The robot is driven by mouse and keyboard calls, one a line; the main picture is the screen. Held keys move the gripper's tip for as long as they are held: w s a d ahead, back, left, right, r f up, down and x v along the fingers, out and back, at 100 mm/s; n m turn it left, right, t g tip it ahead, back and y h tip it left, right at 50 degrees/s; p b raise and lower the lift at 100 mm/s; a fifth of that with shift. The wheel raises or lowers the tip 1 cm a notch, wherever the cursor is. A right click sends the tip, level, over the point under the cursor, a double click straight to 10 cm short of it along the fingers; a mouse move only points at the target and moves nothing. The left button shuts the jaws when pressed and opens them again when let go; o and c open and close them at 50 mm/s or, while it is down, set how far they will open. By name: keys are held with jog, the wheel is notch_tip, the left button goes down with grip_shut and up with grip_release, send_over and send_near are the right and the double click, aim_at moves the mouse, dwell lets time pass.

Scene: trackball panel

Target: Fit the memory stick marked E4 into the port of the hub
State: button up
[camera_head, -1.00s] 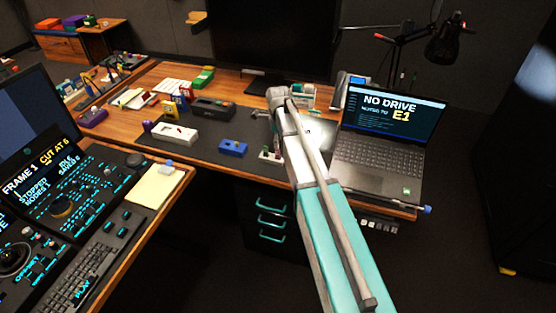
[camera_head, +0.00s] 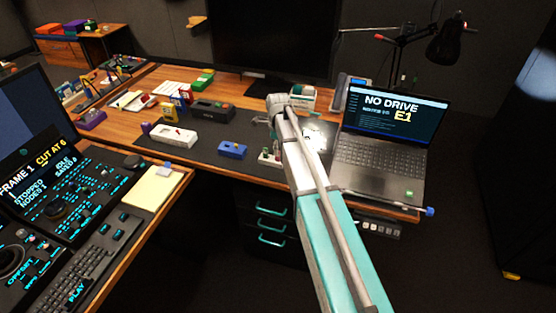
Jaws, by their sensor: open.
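My gripper (camera_head: 262,120) shows only in part at the far end of my arm, above the dark desk mat (camera_head: 200,157). My arm hides much of what lies under and behind it. A small pale holder with upright pieces (camera_head: 269,157) stands on the mat's front part, just left of my arm. I cannot tell whether these are memory sticks. I cannot tell which thing is the hub, and no E4 mark is readable.
A laptop (camera_head: 385,155) on the right reads "NO DRIVE" and "E1". A yellow notepad (camera_head: 153,186) and a console (camera_head: 65,190) are at left. A lamp (camera_head: 443,45) stands behind the laptop.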

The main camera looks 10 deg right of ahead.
aim_at(278, 157)
jog(key=shift+a+f+b, duration=0.1)
jog(key=shift+f+b, duration=1.6)
jog(key=shift+f, duration=0.25)
grip_shut()
